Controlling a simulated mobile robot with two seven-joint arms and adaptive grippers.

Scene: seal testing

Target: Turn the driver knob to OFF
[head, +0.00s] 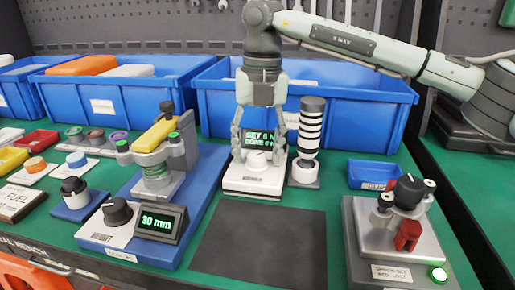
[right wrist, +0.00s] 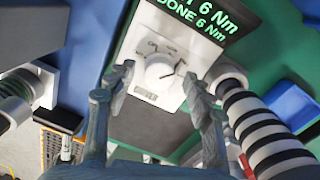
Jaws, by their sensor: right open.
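The driver unit (head: 253,184) is a white box with a green-lit display (head: 270,139) behind it, standing mid-table in the head view. The display reads 6 Nm set and done in the right wrist view (right wrist: 205,20). Its round white driver knob (head: 258,161) has marks around it, too small to read surely; it also shows in the right wrist view (right wrist: 160,71). My right gripper (head: 257,146) points down over the knob, open, with one finger on each side; contact is not clear. My left gripper is not in view.
A black-and-white striped cylinder (head: 312,128) stands close to the right finger. Blue bins (head: 350,118) stand behind. A blue clamp station (head: 150,250) with a 30 mm display is left, a grey fixture (head: 395,245) right. A dark mat (head: 258,245) in front is empty.

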